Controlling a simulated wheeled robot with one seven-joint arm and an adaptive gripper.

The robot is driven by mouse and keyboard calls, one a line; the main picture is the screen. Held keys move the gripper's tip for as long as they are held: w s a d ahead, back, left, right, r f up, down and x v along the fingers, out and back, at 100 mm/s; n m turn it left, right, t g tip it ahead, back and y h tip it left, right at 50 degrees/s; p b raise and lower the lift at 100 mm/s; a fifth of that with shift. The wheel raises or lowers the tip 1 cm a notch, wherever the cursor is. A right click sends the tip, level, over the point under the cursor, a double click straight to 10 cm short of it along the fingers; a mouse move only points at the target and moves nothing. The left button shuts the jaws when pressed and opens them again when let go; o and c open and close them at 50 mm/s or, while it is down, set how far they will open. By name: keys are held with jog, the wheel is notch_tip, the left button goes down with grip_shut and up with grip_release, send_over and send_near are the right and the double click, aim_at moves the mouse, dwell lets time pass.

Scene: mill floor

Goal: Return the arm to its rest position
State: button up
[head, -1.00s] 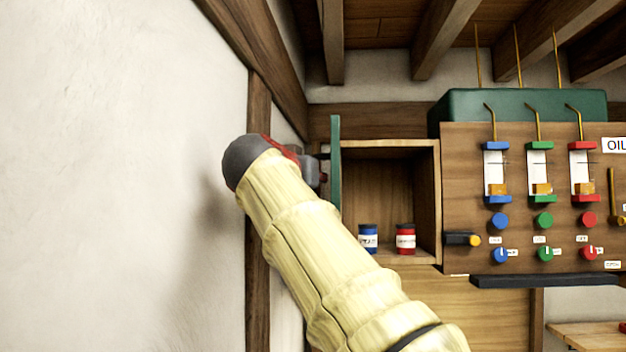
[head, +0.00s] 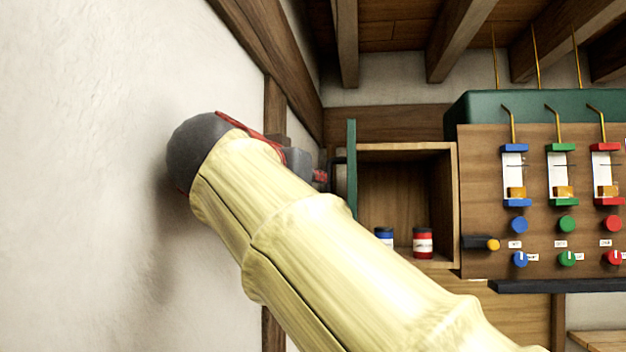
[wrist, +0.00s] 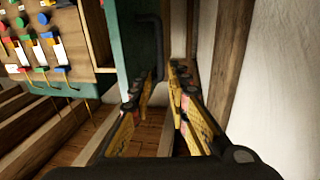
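My arm crosses the head view from the lower right up to the left. Its grey wrist end is close to the white wall. My gripper (wrist: 158,108) shows in the wrist view with its two yellow-and-black fingers apart and nothing between them. In the head view the fingers are mostly hidden behind the arm. The green cabinet door (head: 351,165) stands open just beyond the gripper. Its dark handle (wrist: 157,45) shows past the fingertips in the wrist view; I cannot tell whether the fingers touch it.
The open wooden cabinet (head: 452,205) holds a blue jar (head: 384,235) and a red jar (head: 422,243). A panel (head: 485,165) with coloured gauges and knobs is to its right. The white wall (head: 80,180) is close on the left. Ceiling beams (head: 460,38) run overhead.

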dwell(0.4)
jog(key=s+d+f+n+g+y+b, duration=0.15)
jog(key=d+f, duration=0.25)
jog(key=f, duration=0.7)
jog(key=s+d+f+n+g+b, duration=0.1)
jog(key=s+d+f+g+b, duration=0.2)
jog(key=f, duration=0.7)
jog(key=s+d+f+n+g+y+b, duration=0.1)
jog(key=s+d+f+n+b, duration=0.1)
jog(key=d+f, duration=0.65)
jog(key=s+f+g+y+b, duration=0.1)
jog(key=s+f, duration=0.6)
jog(key=f, duration=0.7)
jog(key=s+f+g+y+b, duration=0.2)
jog(key=s+f, duration=0.5)
jog(key=f, duration=0.8)
jog(key=s+f+g+y+b, duration=0.1)
jog(key=s+f+b, duration=0.3)
jog(key=s+f, duration=0.4)
notch_tip(320, 180, down, 7)
jog(key=shift+r+g, duration=0.2)
jog(key=shift+g, duration=0.55)
